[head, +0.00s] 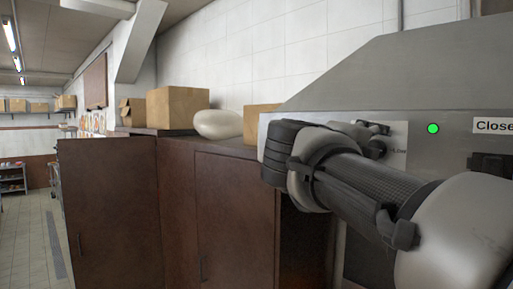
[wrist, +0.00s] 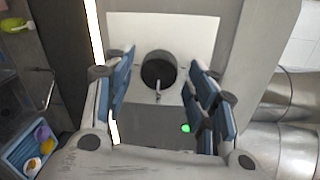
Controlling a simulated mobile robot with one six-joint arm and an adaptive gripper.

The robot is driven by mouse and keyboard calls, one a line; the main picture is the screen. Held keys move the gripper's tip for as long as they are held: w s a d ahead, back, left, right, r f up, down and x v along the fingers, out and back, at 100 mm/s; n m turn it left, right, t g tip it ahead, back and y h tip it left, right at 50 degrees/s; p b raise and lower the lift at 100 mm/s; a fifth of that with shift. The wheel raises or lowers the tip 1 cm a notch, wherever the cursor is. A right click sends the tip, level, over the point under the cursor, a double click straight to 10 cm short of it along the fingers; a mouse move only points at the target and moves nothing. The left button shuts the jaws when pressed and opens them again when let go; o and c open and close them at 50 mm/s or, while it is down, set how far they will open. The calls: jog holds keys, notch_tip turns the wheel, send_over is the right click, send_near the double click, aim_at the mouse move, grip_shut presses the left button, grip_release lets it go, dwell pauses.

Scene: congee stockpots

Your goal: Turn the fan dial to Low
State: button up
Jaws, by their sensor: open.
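The fan dial (wrist: 158,66) is a dark round knob with a small light pointer on a pale plate (wrist: 165,30) in the wrist view. The pointer is toward the bottom of that picture. My gripper (wrist: 160,70) is open, with one blue-padded finger on each side of the dial and a visible gap to each. I cannot tell how deep the fingertips reach. In the head view my wrist and gripper cover the dial, and part of the pale plate (head: 398,148) shows with small lettering, partly hidden, that seems to read Low.
A lit green lamp (head: 433,128) and a label beginning "Close" (head: 493,126) are on the grey metal panel right of the plate. Brown cabinets (head: 225,200) stand to the left, with cardboard boxes (head: 178,107) and a white rounded object (head: 218,124) on top. Metal pots (wrist: 290,120) show in the wrist view.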

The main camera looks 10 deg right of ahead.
jog(key=v, duration=1.2)
jog(key=w+a+f+n+t+y+b, duration=0.5)
jog(key=a+f+n+t+y+b, duration=0.45)
jog(key=n, duration=0.55)
jog(key=s+a+f+n+g+y+b, duration=0.1)
jog(key=a+f+n+y+b, duration=0.15)
jog(key=f+n+y, duration=0.4)
jog(key=s+a+f+n+g+y+b, duration=0.1)
jog(key=f+n+g+b, duration=0.2)
jog(key=f, duration=0.7)
jog(key=s+d+f+n+g+b, duration=0.1)
jog(key=s+f+n+g+b, duration=0.25)
jog(key=f, duration=0.85)
jog(key=s+f+n+g+b, duration=0.15)
jog(key=s+f+b, duration=0.35)
jog(key=f, duration=0.7)
jog(key=s+d+f+g+h+b, duration=0.1)
jog(key=s+d+f+g, duration=0.2)
jog(key=s+f, duration=0.3)
jog(key=s+d+f+n+g+h+b, duration=0.1)
jog(key=s+d+f+g+h, duration=0.1)
jog(key=s+f, duration=0.5)
notch_tip(320, 180, down, 3)
jog(key=shift+d+r+g, duration=0.15)
jog(key=shift+d+g, duration=0.6)
jog(key=shift+d, duration=0.35)
